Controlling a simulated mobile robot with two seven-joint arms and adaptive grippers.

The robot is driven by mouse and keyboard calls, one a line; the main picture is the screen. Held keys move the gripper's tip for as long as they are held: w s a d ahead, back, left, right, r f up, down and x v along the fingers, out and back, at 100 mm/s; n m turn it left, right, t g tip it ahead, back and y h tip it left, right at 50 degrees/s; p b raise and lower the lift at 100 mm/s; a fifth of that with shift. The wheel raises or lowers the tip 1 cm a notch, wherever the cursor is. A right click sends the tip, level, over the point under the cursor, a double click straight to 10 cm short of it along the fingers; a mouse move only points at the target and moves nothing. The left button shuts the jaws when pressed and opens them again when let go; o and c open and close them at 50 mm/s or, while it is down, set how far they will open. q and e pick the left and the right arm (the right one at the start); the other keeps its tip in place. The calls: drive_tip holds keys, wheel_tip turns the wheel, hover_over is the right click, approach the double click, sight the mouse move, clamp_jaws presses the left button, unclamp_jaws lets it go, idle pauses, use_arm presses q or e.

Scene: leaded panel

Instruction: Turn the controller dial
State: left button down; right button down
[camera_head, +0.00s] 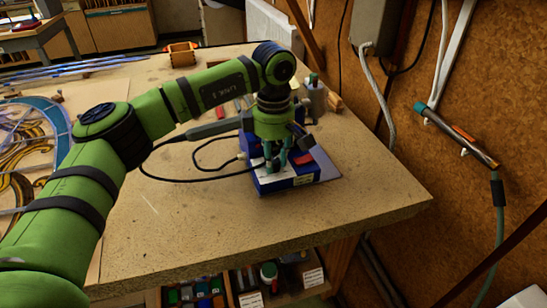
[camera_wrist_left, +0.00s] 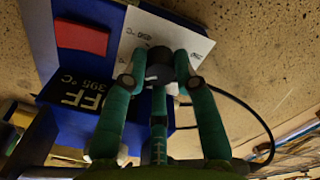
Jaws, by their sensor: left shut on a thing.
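The controller (camera_head: 288,182) is a blue box on the workbench, with a pale top panel and a red switch (camera_wrist_left: 82,38). The dial (camera_wrist_left: 160,58) is a dark round knob on the pale panel. My left gripper (camera_wrist_left: 160,78) points down over the controller, its teal fingers closed around the dial. In the head view my left gripper (camera_head: 275,163) hides the dial. Which way the dial points cannot be read. My right gripper is in neither view.
A grey-handled tool (camera_head: 215,128) with a black cable lies beside the controller. Small containers (camera_head: 313,98) stand behind it. A stained-glass panel (camera_head: 30,140) is at the left. The bench front (camera_head: 180,235) is clear; a cork wall rises at the right.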

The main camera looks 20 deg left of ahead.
sight(274, 160)
use_arm(q)
drive_tip(key=shift+f+m, duration=0.1)
drive_tip(key=shift+m, duration=0.5)
drive_tip(key=c, duration=1)
unclamp_jaws()
drive_tip(key=shift+o, duration=0.2)
wheel_tip(274, 160, up, 12)
